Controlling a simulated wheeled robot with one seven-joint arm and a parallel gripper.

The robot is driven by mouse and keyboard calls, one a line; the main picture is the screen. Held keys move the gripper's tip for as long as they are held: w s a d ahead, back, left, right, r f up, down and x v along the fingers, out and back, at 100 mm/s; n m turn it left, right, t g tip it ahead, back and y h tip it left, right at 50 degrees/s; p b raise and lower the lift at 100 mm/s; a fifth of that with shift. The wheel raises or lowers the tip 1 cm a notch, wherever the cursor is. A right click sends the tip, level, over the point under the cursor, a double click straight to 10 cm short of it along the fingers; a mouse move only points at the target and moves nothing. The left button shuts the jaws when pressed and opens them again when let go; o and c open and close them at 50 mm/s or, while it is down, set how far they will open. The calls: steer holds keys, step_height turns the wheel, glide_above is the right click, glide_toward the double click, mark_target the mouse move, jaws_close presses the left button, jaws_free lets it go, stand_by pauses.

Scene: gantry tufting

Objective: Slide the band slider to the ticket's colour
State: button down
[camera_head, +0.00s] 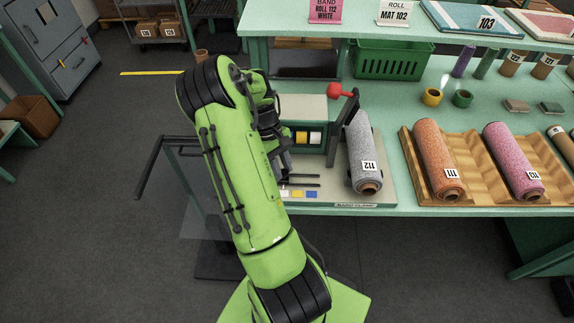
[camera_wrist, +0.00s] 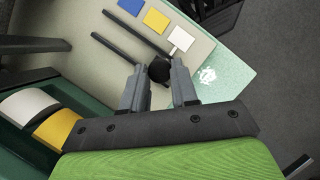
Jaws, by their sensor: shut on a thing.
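Beside the rails lie a blue patch (camera_wrist: 131,6), a yellow patch (camera_wrist: 156,21) and a white patch (camera_wrist: 181,39); the knob is level with the white one. The pink ticket (camera_head: 325,11) on the upper shelf reads "BAND ROLL 112 WHITE". In the head view my arm hides the knob and most of the gripper.
Grey roll 112 (camera_head: 362,150) lies beside a lever with a red ball (camera_head: 334,90). White and yellow bands (camera_head: 309,138) show in the green housing. Rolls 111 (camera_head: 437,155) and 113 (camera_head: 510,155) rest on a wooden rack to the right. A green basket (camera_head: 393,59) stands behind.

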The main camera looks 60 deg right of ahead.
steer(key=shift+w, duration=0.15)
steer(key=c, duration=0.8)
jaws_free()
steer(key=shift+w+a, duration=0.1)
steer(key=shift+a, duration=0.05)
steer(key=shift+c, duration=0.2)
steer(key=shift+r, duration=0.2)
steer(key=p+v, duration=0.2)
steer(key=v, duration=1.3)
steer(key=shift+r, duration=0.25)
